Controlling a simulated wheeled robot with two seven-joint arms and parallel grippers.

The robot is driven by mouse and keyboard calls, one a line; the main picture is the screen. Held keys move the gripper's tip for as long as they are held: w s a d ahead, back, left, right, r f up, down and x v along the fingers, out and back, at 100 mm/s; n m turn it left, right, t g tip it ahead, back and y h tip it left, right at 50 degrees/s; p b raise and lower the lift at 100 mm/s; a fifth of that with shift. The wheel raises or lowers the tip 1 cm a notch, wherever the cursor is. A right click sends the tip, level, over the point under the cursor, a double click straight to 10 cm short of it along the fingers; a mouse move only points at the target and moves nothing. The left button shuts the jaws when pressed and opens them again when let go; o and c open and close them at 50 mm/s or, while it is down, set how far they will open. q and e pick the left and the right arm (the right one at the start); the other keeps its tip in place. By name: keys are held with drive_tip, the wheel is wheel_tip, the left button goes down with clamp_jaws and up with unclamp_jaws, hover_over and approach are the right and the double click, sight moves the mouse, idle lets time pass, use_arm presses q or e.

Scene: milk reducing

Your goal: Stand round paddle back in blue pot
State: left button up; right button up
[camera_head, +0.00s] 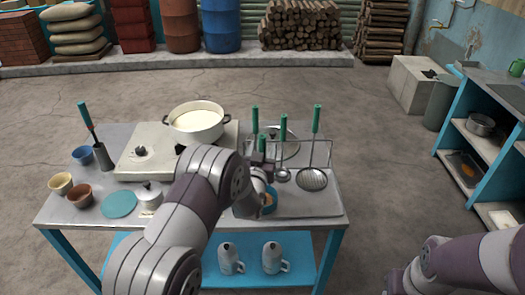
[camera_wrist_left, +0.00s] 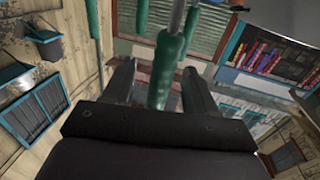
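My left gripper (camera_head: 262,170) is over the right part of the table, among upright green-handled utensils. In the left wrist view, a green handle (camera_wrist_left: 163,75) lies between its fingers (camera_wrist_left: 160,85), with narrow gaps visible beside it; the gripper looks open. I cannot tell whether this handle belongs to the round paddle. A blue pot (camera_head: 272,199) shows partly behind my left wrist, with something brown inside. A spatula with a teal handle (camera_head: 85,114) stands in a grey holder (camera_head: 103,156) at left. My right arm is at the lower right; its fingertips are not clearly seen.
A wide pot of white liquid (camera_head: 196,121) sits on the stove (camera_head: 135,165). A rack (camera_head: 322,150) holds several utensils, including a round skimmer (camera_head: 313,179). Cups (camera_head: 61,184) and a teal disc (camera_head: 119,205) are at left. The tray's right part (camera_head: 318,205) is clear.

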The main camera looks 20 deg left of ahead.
use_arm(q)
drive_tip(key=shift+s+f, duration=0.1)
drive_tip(key=shift+s, duration=0.15)
drive_tip(key=s+d+b, duration=0.1)
drive_tip(key=s+b, duration=0.1)
drive_tip(key=s, duration=1)
drive_tip(key=shift+s, duration=0.1)
drive_tip(key=s, duration=0.9)
drive_tip(key=shift+d, duration=0.45)
